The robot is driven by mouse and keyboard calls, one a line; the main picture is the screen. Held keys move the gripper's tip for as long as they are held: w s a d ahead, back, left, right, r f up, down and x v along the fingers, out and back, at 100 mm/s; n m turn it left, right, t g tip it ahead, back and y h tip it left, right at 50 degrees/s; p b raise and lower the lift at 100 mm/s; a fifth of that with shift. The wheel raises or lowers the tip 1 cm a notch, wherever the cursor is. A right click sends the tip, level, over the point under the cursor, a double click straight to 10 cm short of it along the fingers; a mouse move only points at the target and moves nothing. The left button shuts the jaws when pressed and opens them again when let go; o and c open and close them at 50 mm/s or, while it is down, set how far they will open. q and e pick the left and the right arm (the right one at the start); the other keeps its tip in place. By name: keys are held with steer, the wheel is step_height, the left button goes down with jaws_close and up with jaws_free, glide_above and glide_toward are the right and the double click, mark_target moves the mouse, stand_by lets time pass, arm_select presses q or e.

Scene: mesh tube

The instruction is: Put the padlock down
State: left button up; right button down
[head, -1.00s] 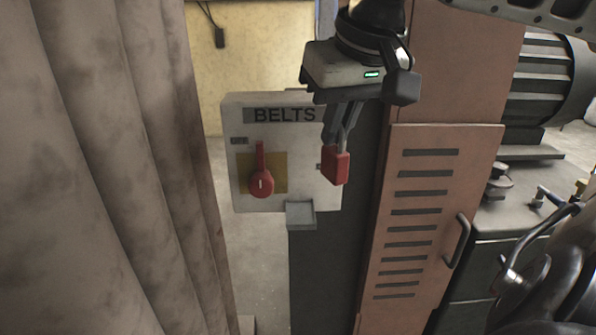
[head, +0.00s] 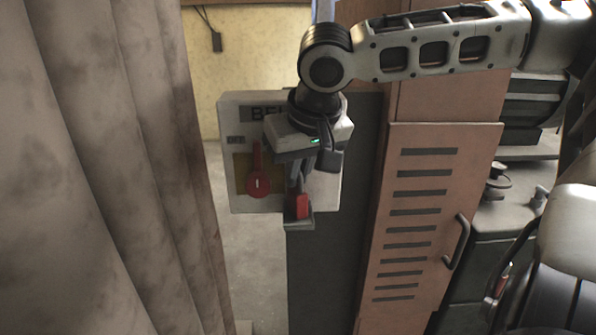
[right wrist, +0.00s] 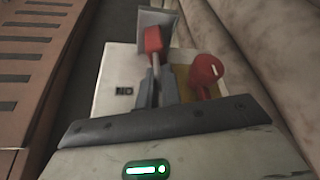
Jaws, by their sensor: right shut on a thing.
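The red padlock (head: 301,206) hangs body down, its shackle between the fingers of my right gripper (head: 298,180). In the head view it overlaps the small grey ledge (head: 300,222) at the bottom of the BELTS box (head: 235,195). I cannot tell whether it touches the ledge. In the right wrist view, the padlock (right wrist: 152,41) is beyond the fingertips of my right gripper (right wrist: 155,80), in front of the ledge (right wrist: 158,17). My right gripper is shut on the padlock's shackle. My left gripper is not in view.
A red rotary handle (head: 257,182) is on the box, left of the padlock. A grey curtain (head: 110,170) fills the left side. An orange vented cabinet door (head: 430,220) stands to the right. Between curtain and post is open floor (head: 255,270).

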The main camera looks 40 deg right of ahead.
steer(key=shift+f, duration=0.15)
steer(key=c, duration=1.6)
jaws_free()
steer(key=shift+r, duration=0.4)
steer(key=p+v, duration=0.2)
steer(key=v, duration=0.9)
steer(key=shift+s+r, duration=0.15)
steer(key=shift+r, duration=0.1)
